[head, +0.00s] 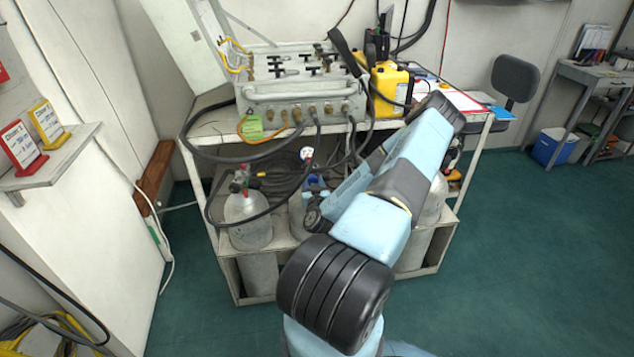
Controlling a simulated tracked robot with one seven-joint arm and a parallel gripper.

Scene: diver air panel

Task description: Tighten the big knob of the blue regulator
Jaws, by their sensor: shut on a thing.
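A small blue body (313,182), which looks like the blue regulator, sits above the middle gas cylinder (299,208) under the bench. It is small in the head view, and its big knob cannot be made out. My arm crosses in front of the bench and bends back down to the left. Its far end, with a dark round joint, is just below and right of the blue body. My gripper's fingers cannot be seen there, so their contact with the knob is hidden.
A metal air panel (298,92) and a yellow case (389,88) stand on the bench. Black hoses (262,207) loop around the cylinders. A left cylinder (247,222) carries a valve with red on it. The green floor (500,260) at right is clear.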

